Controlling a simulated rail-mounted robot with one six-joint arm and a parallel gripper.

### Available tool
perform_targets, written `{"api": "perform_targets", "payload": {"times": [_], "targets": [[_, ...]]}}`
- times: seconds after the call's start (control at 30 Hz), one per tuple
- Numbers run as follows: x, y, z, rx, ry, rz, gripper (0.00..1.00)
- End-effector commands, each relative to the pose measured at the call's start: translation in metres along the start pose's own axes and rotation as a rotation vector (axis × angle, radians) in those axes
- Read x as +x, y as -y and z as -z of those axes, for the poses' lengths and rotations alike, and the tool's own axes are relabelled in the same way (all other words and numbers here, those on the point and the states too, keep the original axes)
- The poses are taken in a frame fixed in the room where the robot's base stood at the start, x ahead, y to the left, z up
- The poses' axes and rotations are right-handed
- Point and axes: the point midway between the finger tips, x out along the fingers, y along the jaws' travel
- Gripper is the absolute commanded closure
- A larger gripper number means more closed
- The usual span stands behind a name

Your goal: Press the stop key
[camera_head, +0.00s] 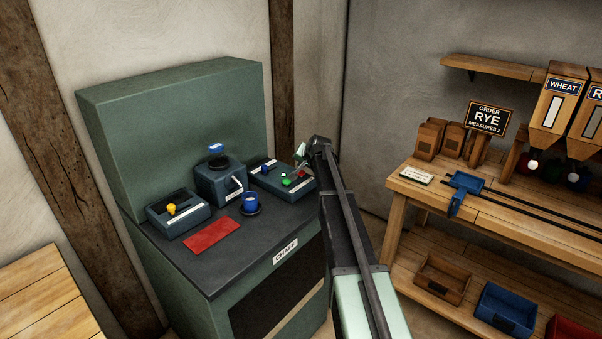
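A dark control box (268,178) sits on the right part of the green cabinet's dark top. It carries a green key (287,182), a small red spot near my gripper that may be the stop key, and a blue part (265,168) farther back. I cannot read any label on the box. My gripper (301,155) is over the right end of this box, close to the red spot. My arm comes up from the lower right. The gripper is small and seen from the side, so its opening and any contact are unclear.
On the green cabinet (170,110) are a box with a yellow knob (171,208), a dispenser (221,184), a blue cup (250,200) and a red mat (212,235). A wooden bench (480,215) with bins stands right. A wooden table (45,295) is lower left.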

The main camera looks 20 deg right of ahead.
Motion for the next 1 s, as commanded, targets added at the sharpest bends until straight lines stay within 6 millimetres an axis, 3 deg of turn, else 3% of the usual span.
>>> {"api": "perform_targets", "payload": {"times": [1.0], "targets": [[0.0074, -0.0054, -0.0054, 0.000, 0.000, 0.000, 1.00]]}}
